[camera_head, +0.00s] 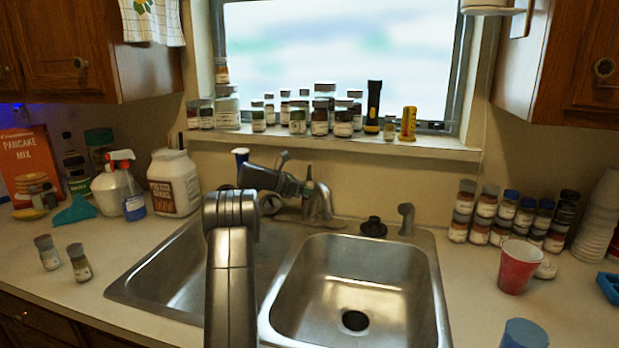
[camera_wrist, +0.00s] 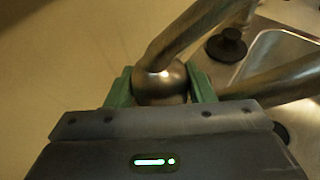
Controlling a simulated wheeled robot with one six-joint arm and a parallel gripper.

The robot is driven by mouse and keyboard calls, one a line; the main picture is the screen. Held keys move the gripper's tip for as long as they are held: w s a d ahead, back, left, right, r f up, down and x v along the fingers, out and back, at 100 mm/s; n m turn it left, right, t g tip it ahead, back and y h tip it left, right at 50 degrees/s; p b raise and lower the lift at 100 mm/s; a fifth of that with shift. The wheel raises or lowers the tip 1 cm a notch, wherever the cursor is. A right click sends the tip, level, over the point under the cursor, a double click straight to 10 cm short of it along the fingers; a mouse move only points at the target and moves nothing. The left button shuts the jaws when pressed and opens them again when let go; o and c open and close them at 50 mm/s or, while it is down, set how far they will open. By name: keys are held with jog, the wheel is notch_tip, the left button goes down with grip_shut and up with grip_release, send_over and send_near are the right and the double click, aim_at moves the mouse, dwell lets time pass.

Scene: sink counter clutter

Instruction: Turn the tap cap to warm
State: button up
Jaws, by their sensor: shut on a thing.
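The tap (camera_head: 318,203) stands behind the double sink, its rounded metal body between the two basins at the back. In the wrist view its round metal cap (camera_wrist: 161,82) with a lever sits between the two green fingers of my gripper (camera_wrist: 161,88). The gripper is shut on the cap, one finger on each side. In the head view my gripper (camera_head: 306,187) reaches the tap from the left, and its fingers partly hide the cap. The spout (camera_wrist: 285,82) runs off to the right in the wrist view.
The double steel sink (camera_head: 440,300) lies below the tap. A black stopper (camera_head: 373,227) and a small sprayer (camera_head: 406,218) stand right of the tap. Several jars line the window sill (camera_head: 350,146) above. A red cup (camera_head: 518,267) stands on the right counter, and a white jug (camera_head: 174,183) on the left.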

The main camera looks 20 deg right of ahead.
jog(key=shift+r+m+g+p, duration=0.15)
jog(key=shift+m+g+p, duration=0.6)
jog(key=shift+p, duration=1.5)
jog(key=shift+r+m+g+p, duration=0.15)
jog(key=shift+m+g+p, duration=0.55)
jog(key=shift+p, duration=1.5)
jog(key=shift+f+m+g+p, duration=0.4)
jog(key=shift+g+p, duration=0.35)
jog(key=shift+p, duration=1.35)
jog(key=shift+r, duration=0.1)
jog(key=o, duration=0.7)
